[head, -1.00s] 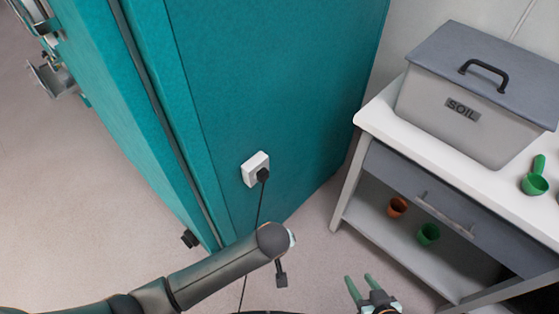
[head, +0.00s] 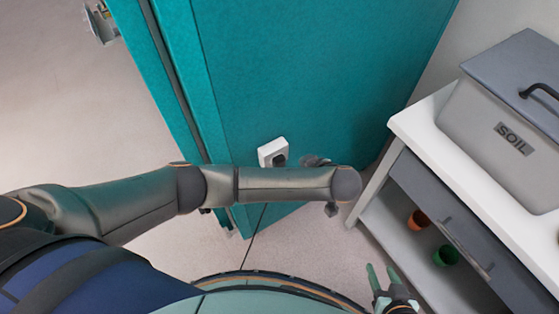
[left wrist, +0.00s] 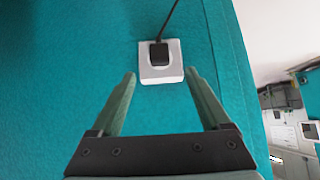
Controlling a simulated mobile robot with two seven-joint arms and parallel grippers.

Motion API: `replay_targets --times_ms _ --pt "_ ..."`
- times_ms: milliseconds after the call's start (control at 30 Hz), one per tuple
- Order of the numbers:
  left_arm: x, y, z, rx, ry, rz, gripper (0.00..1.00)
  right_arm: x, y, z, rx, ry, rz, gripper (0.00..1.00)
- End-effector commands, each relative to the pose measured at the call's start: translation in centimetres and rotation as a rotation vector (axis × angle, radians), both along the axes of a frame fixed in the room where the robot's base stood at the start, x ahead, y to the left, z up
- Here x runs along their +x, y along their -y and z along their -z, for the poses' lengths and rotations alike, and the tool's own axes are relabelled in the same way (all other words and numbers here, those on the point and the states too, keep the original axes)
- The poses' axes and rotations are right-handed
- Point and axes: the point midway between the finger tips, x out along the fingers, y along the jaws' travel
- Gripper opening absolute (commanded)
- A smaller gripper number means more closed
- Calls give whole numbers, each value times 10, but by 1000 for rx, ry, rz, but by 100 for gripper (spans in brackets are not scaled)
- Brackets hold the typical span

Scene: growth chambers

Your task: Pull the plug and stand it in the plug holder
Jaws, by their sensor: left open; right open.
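The black plug (head: 280,159) sits in the white socket (head: 270,148) on the side of the teal chamber (head: 310,80). Its dark cord (head: 252,238) runs down to the floor. In the left wrist view, the plug (left wrist: 159,53) and socket (left wrist: 153,75) lie ahead of my left gripper (left wrist: 161,77). Its open, empty fingers point at the socket plate, one to each side in the picture. In the head view my left arm hides most of that hand. My right gripper (head: 381,277) is open and empty, low near the shelf unit. I cannot make out a plug holder.
A white-topped shelf unit (head: 420,122) stands at the right with a grey soil bin (head: 490,150) on top. An orange pot (head: 419,220) and a green pot (head: 446,256) sit on its lower shelf. The floor at left is clear.

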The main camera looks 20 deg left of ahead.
Motion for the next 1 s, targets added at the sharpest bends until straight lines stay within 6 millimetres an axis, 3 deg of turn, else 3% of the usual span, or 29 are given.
replay_targets --times_ms 400,700,1000 --pt "21 -28 42 2 2 0 80 0 0 48 1 0 -1 50" --pt "35 -45 61 -1 -2 -1 80 -1 0 59 0 -2 1 50" --pt "38 -49 64 0 -1 2 80 0 0 60 1 -1 1 50"
